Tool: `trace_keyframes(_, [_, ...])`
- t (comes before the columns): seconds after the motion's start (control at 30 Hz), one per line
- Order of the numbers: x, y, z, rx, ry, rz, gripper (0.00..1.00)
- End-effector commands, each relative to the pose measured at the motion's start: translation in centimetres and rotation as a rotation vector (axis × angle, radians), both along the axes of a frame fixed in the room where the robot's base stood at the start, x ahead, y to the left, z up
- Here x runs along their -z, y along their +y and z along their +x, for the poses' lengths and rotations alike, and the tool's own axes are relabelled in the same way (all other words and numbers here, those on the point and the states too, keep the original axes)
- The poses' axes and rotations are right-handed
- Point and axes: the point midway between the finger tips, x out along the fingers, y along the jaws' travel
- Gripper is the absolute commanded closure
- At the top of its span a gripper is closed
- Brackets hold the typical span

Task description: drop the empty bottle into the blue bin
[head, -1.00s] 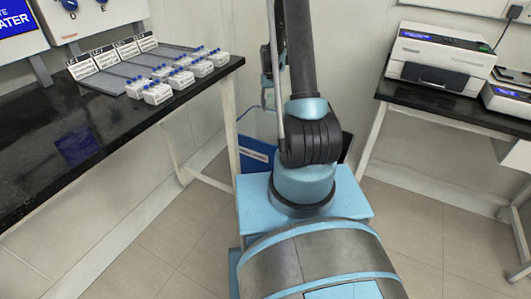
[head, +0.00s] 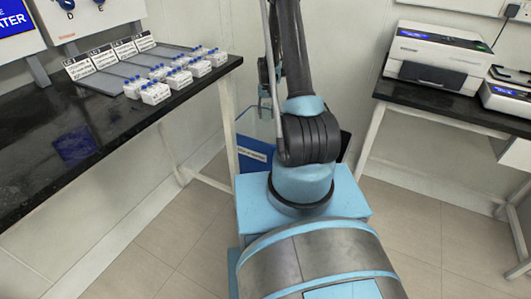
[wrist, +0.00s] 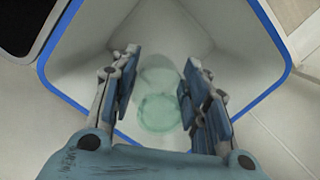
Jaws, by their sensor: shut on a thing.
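The blue bin (head: 257,150) stands on the floor behind my arm, by the end of the left bench, and is partly hidden by my arm. In the wrist view I look down into its pale inside, framed by a blue rim (wrist: 271,88). The empty bottle (wrist: 158,112) is see-through and faintly green, and shows between my fingers above the bin's opening. My gripper (wrist: 160,85) is shut on the bottle. In the head view my gripper (head: 265,104) is small, above the bin, and the bottle is hard to make out there.
A dark bin (head: 346,146) stands beside the blue one, mostly hidden. The left black bench (head: 110,140) holds several white blue-capped containers (head: 172,75) and label cards. The right bench (head: 425,110) holds a printer (head: 435,55). The tiled floor between is open.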

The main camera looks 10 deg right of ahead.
Motion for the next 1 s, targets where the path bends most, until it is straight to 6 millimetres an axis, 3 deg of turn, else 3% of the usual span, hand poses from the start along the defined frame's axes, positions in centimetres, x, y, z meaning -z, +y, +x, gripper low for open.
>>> trace_keyframes(0.37, [0.49, -0.03, 0.01, 0.000, 0.000, 0.000, 0.83])
trace_keyframes(0.4, [0.48, -0.04, 0.01, 0.000, 0.000, 0.000, 0.56])
trace_keyframes(0.5, [0.48, -0.06, 0.01, 0.001, 0.000, 0.000, 0.35])
trace_keyframes(1.0, [-0.46, -0.14, 0.11, 0.002, 0.000, 0.000, 0.35])
